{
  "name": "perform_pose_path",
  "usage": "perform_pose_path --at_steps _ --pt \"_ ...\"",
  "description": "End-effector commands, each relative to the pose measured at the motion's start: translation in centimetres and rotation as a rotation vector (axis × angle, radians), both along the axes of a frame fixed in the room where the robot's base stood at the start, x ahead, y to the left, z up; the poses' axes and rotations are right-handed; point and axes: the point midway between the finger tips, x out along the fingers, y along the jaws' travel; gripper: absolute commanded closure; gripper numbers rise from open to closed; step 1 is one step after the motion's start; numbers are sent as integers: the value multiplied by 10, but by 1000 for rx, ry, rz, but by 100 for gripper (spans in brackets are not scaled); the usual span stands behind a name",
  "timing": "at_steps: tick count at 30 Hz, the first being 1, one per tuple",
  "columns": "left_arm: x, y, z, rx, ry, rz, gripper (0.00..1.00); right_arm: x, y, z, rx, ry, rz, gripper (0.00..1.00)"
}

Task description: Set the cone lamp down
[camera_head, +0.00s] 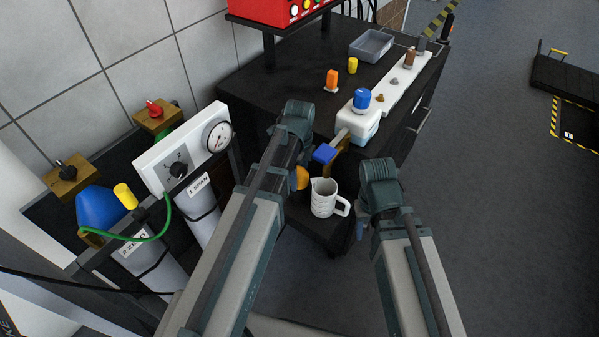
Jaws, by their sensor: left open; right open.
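I cannot clearly pick out a cone lamp. A small rounded orange piece (302,178) shows beside my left wrist, partly hidden by the arm; I cannot tell what it belongs to. My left gripper (298,165) is open above the low dark shelf, its fingers mostly hidden by its own wrist. My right gripper (362,215) is open to the right of a white measuring jug (323,198), its fingers also mostly hidden. The jug stands upright on the dark shelf (330,238) between my two arms.
A dark bench (262,85) carries a white box with a blue cap (361,110), an orange knob (332,80), a yellow cylinder (352,65) and a grey tray (371,45). A gauge panel (185,150) and gas cylinders stand left.

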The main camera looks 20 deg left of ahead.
Motion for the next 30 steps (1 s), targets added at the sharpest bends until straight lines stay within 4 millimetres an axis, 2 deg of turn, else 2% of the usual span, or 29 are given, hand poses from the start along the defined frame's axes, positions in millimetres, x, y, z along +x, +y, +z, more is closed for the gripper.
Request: perform_pose_path --at_steps 5,11,17,30 --pt "0 0 2 0 0 0 0 0 0 2 0 0 0 50" --pt "0 0 14 0 0 0 0 0 0 14 0 0 0 50" --pt "0 0 39 0 0 0 0 0 0 39 0 0 0 50" --pt "0 0 107 0 0 0 0 0 0 107 0 0 -1 50"
